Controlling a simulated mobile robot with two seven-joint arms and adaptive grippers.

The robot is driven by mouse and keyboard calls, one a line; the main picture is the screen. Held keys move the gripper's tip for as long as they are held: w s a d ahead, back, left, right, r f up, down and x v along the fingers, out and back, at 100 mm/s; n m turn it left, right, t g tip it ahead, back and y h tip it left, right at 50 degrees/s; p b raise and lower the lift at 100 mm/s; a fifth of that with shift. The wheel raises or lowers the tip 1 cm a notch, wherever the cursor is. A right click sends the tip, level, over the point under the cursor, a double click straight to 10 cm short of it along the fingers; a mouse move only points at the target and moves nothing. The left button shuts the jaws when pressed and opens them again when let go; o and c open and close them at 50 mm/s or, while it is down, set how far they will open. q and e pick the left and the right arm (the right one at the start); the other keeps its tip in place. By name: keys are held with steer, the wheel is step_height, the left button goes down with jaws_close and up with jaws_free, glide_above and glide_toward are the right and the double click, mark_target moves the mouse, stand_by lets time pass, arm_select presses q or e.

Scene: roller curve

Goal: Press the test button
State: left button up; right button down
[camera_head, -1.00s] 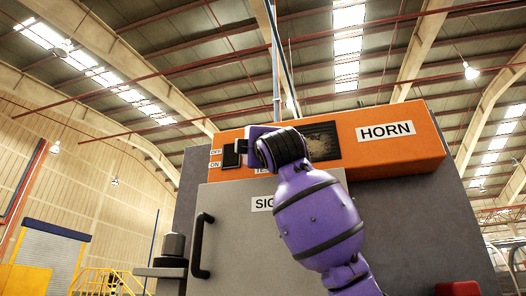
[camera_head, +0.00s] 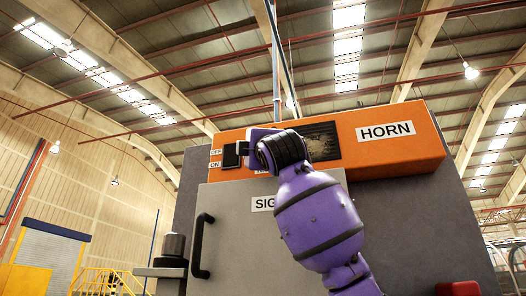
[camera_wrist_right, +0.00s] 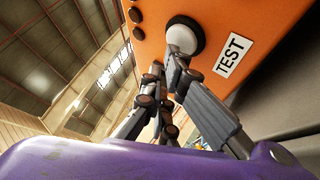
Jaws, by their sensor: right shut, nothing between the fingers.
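The test button is a pale round cap (camera_wrist_right: 182,38) in a dark ring on the orange horn box, beside the TEST label (camera_wrist_right: 234,55) in the right wrist view. My right gripper (camera_wrist_right: 166,68) is shut and empty. Its fingertips overlap the lower edge of the button in that view; I cannot tell whether they touch it. In the head view my purple right wrist hides the button and most of the label. My left gripper is not in view.
The orange box (camera_head: 351,170) carries a HORN label, a dark grille (camera_head: 322,141) and an OFF/ON switch (camera_head: 231,156) left of my wrist. Below it is a grey cabinet door (camera_head: 235,250) with a black handle (camera_head: 201,246). A red object (camera_head: 458,288) is at lower right.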

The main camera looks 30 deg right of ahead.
steer(key=shift+w+d, duration=0.35)
steer(key=shift+d, duration=0.05)
stand_by(0.4)
stand_by(0.4)
steer(key=shift+s+a, duration=0.6)
steer(key=shift+a, duration=0.1)
steer(key=s+a, duration=0.3)
steer(key=shift+s+a, duration=0.1)
steer(key=shift+a, duration=0.3)
stand_by(0.8)
